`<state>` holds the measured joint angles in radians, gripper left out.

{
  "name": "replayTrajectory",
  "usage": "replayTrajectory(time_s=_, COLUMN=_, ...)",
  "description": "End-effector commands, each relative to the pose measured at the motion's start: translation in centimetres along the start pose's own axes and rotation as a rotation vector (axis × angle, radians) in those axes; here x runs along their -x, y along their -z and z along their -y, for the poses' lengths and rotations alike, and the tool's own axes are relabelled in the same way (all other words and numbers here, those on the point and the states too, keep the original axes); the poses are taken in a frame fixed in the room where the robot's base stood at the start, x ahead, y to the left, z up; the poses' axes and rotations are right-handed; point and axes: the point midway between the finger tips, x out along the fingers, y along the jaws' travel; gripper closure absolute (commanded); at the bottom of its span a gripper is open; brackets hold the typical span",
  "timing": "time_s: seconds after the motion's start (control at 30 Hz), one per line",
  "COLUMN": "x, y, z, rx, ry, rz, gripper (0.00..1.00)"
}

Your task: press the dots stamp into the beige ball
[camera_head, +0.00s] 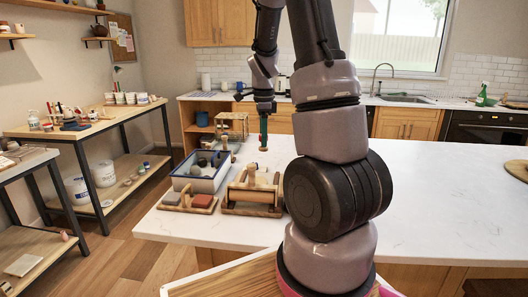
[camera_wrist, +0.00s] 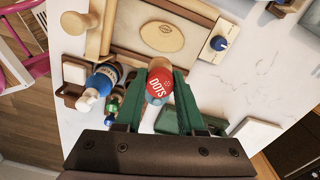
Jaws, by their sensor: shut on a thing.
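My gripper (camera_wrist: 159,80) is shut on the dots stamp (camera_wrist: 160,84), whose red top with white "DOTS" lettering faces the wrist camera. In the head view my gripper (camera_head: 264,127) points down over the white island, with the stamp (camera_head: 264,147) at its tip. A flat-looking beige oval piece (camera_wrist: 162,37) lies on a wood-edged board in the wrist view, just beyond the stamp and apart from it in the picture. I cannot tell whether it is the beige ball. The stamp's lower face is hidden.
The board (camera_wrist: 125,30) has a wooden roller at its left.

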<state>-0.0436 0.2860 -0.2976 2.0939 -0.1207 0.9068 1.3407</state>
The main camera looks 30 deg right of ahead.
Motion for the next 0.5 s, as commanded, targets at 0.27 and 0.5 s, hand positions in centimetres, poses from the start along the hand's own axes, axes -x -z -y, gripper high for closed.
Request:
replayTrajectory(time_s=0.27, x=-2.8, y=0.1, z=0.0, rx=-0.004, ry=-0.002, rz=0.0, gripper=1.0)
replayTrajectory(time_s=0.5, x=-5.3, y=0.1, z=0.0, rx=-0.003, ry=-0.002, rz=0.0, gripper=1.0)
